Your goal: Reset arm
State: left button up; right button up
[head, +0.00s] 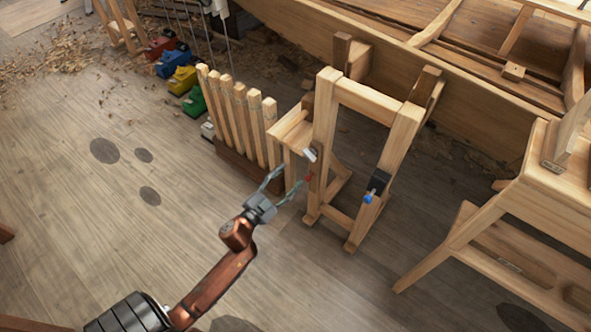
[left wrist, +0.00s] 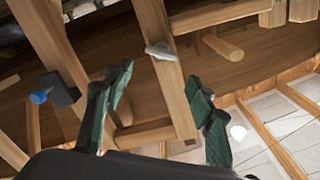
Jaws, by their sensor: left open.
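My left gripper (head: 291,178) is open and empty, its two green-grey fingers spread beside the near left post of a wooden frame (head: 361,101). In the left wrist view the fingers (left wrist: 159,74) stand apart with a post of the frame (left wrist: 160,95) showing between them. A small white piece (head: 310,154) sits on that post, and it also shows in the left wrist view (left wrist: 160,50). I cannot tell whether a finger touches the post. My copper-brown left arm comes in from the bottom left. My right gripper is not in view.
A black block with a blue knob (head: 368,197) sits on the frame's right post. A rack of upright wooden stakes (head: 237,115) stands left of the frame. The hull (head: 480,100) lies behind; a wooden trestle (head: 470,235) stands right.

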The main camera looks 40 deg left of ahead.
pick_arm(q)
jog(key=shift+s, duration=0.4)
